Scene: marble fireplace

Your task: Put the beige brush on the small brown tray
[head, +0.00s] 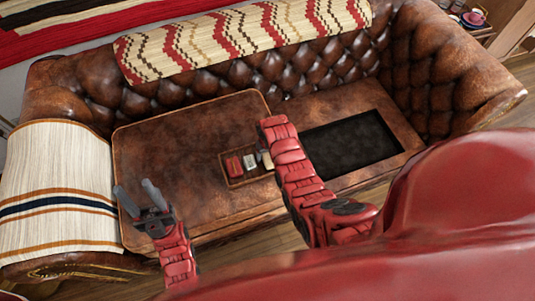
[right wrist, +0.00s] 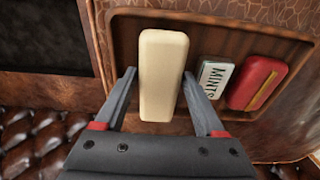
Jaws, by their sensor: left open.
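The beige brush (right wrist: 163,75) is a plain rounded block standing out over the left part of the small brown tray (right wrist: 296,33) in the right wrist view. My right gripper (right wrist: 159,73) has one finger along each long side of the brush and looks shut on it. I cannot tell whether the brush touches the tray floor. In the head view the small brown tray (head: 236,183) lies on the brown leather surface, partly hidden by my right arm, with the brush (head: 267,160) at its right. My left gripper (head: 134,188) is open and empty at the left.
A white mints tin (right wrist: 213,77) and a red case (right wrist: 258,83) lie in the tray right of the brush. A dark panel (head: 351,143) is set in the leather surface right of my right arm. The leather top (head: 165,150) left of the tray is clear. A tufted sofa back (head: 290,68) rises behind.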

